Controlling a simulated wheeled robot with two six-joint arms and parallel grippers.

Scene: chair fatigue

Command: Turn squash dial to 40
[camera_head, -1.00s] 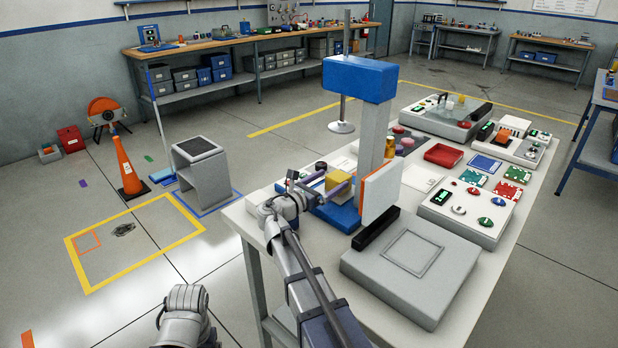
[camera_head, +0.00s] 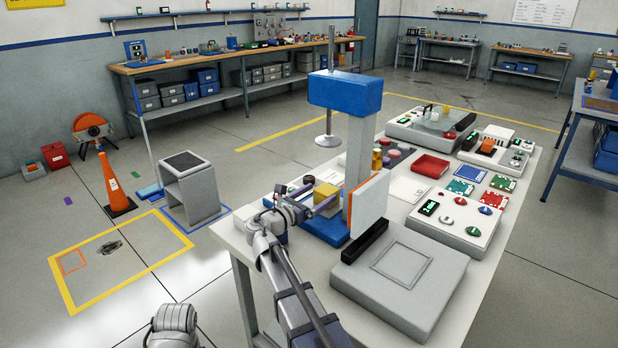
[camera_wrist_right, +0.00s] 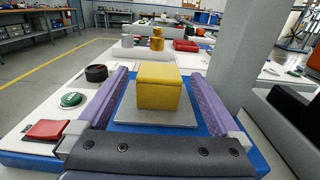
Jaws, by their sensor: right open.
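A yellow block (camera_head: 326,193) sits on a metal plate (camera_wrist_right: 155,115) on a blue-based machine (camera_head: 328,232) with a grey column and blue head. My right gripper (camera_head: 317,197) is open, with its purple fingers on either side of the block; contact cannot be told. In the right wrist view, a round black knob (camera_wrist_right: 96,73), a green button (camera_wrist_right: 72,99) and a red pad (camera_wrist_right: 46,130) lie left of the left finger. No dial marking is readable, so I cannot tell which control is the squash dial. My left gripper is not in view.
An upright white panel (camera_head: 369,206) and a grey slab (camera_head: 405,285) stand right of the block. A control box (camera_head: 465,230) with a small display and coloured knobs is farther right. A red tray (camera_head: 431,166) lies behind.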

